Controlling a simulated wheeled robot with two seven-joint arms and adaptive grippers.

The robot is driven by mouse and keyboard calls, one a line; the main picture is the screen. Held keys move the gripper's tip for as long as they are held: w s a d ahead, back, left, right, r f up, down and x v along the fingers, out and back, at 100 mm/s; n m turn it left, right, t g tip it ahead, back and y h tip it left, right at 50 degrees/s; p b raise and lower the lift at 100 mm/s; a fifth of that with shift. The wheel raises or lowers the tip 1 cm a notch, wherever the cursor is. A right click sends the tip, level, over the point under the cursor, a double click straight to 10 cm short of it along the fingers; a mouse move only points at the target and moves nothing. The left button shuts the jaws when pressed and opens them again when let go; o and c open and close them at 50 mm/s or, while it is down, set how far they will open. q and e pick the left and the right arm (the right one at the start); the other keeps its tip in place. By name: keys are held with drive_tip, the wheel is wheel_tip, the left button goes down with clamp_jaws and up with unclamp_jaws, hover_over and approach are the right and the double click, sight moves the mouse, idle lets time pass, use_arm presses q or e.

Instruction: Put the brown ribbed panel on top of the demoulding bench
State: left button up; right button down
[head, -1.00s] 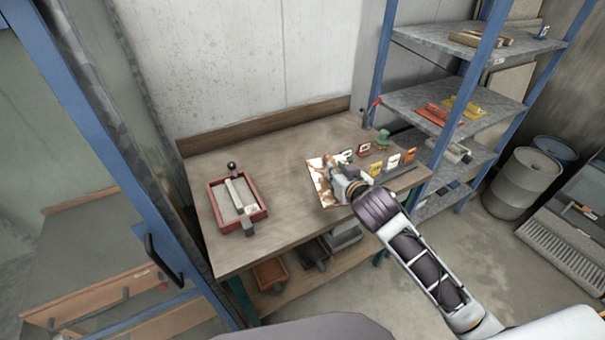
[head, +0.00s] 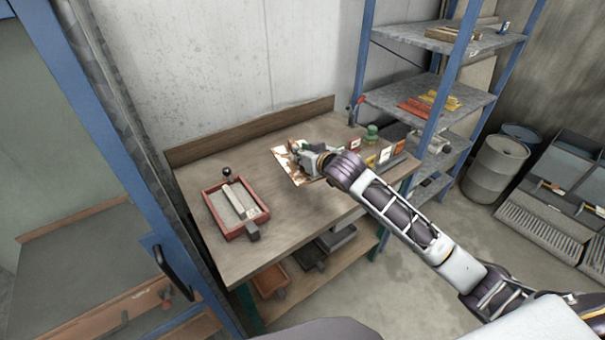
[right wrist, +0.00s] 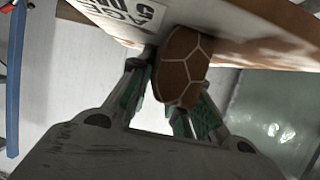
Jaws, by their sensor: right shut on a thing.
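A thin panel (head: 287,163) with brown and pale patches is over the wooden-topped bench (head: 255,250), near the middle of its top. I cannot make out ribs on it, nor tell whether it touches the bench. My right gripper (head: 309,160) is at the panel's right side. In the right wrist view, the gripper's green-padded fingers (right wrist: 168,98) are shut around a brown grip with a pale hexagon pattern (right wrist: 184,66). The panel (right wrist: 255,25) spans the top of that view, with black print on a white label. My left gripper is out of view.
A red-rimmed mould tray (head: 212,214) with a bar across it stands left on the bench. Small coloured cards (head: 384,155) and a green pot (head: 371,133) are to the right. A blue-post shelf (head: 450,70) stands behind right.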

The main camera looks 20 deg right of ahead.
drive_tip(key=shift+n+y, duration=0.4)
drive_tip(key=shift+y, duration=0.1)
drive_tip(key=w, duration=0.1)
drive_tip(key=w+f, duration=0.1)
drive_tip(key=w, duration=0.2)
drive_tip(key=shift+w+d+f+b, duration=0.15)
drive_tip(key=shift+d+f+b, duration=0.1)
drive_tip(key=shift+f+b, duration=0.15)
drive_tip(key=shift+n+y, duration=0.3)
drive_tip(key=f, duration=0.1)
drive_tip(key=w+d+f, duration=0.1)
drive_tip(key=w+f, duration=0.1)
drive_tip(key=shift+w+d+f, duration=0.15)
drive_tip(key=shift+w+f, duration=0.1)
drive_tip(key=shift+f, duration=0.1)
drive_tip(key=shift+w+d+f, duration=0.2)
drive_tip(key=shift+w+f, duration=0.05)
drive_tip(key=shift+f, duration=0.35)
drive_tip(key=shift+f, duration=0.15)
drive_tip(key=shift+f, duration=3)
drive_tip(key=shift+f, duration=1.9)
drive_tip(key=shift+f, duration=0.1)
